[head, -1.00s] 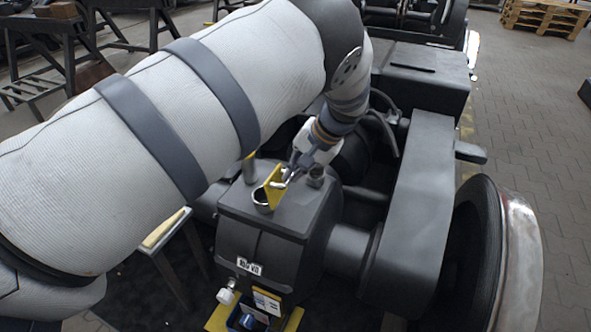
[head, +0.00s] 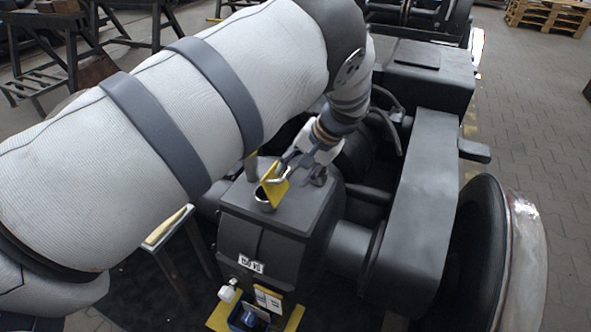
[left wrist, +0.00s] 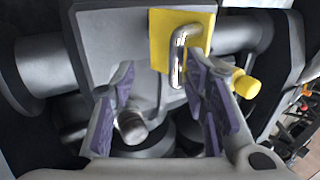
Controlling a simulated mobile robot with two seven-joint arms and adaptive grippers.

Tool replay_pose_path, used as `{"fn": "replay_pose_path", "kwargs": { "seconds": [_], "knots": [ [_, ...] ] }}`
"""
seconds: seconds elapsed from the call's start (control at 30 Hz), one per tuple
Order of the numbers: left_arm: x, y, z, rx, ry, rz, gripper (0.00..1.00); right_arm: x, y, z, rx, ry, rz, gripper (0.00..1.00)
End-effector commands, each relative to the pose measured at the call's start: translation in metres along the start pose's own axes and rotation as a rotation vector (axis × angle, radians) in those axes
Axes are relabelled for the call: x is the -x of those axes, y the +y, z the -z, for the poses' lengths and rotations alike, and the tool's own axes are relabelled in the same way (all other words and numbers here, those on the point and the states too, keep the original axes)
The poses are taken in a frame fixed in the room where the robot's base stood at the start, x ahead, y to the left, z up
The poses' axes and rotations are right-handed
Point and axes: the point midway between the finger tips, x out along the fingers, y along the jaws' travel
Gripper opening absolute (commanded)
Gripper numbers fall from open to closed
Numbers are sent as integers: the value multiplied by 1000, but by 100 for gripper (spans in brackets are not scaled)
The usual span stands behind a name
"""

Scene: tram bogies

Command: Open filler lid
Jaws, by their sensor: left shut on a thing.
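The filler lid (head: 277,190) is a yellow plate with a metal loop handle. It stands steeply tilted up at the round filler neck (head: 263,203) on top of the dark gearbox housing (head: 265,236). My left gripper (head: 287,170) reaches down from behind and is shut on the lid's handle. In the left wrist view the yellow lid (left wrist: 158,45) and the loop handle (left wrist: 178,58) show at the top, beside the right-hand purple-padded finger. The finger pads look apart there, and the exact contact is hard to see. My right gripper is not in view.
A grey post with a yellow top (head: 251,166) stands left of the lid; a short grey stub (head: 318,177) stands right. A wheel (head: 500,250) and a long dark beam (head: 418,210) lie to the right. A blue container (head: 249,318) is below the housing.

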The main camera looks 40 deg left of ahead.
Motion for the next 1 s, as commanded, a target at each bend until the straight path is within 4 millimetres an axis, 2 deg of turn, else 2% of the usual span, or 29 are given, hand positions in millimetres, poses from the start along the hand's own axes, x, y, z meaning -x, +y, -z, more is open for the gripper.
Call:
{"fn": "replay_pose_path", "kwargs": {
  "seconds": [0.07, 0.17, 0.4, 0.53, 0.7, 1.0],
  "knots": [
    [-4, 4, -6, -3, -17, -5, 31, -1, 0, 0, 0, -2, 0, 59],
    [12, 4, -4, -3, -13, -4, 31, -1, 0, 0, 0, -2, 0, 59],
    [81, 2, -2, -1, -1, -2, 31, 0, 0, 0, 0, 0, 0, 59],
    [107, 1, -1, 0, 1, -1, 31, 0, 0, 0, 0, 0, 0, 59],
    [120, 0, -2, 0, 0, 0, 31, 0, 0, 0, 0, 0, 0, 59],
    [121, 0, -1, 1, 1, 1, 31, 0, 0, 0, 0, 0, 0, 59]
  ]
}}
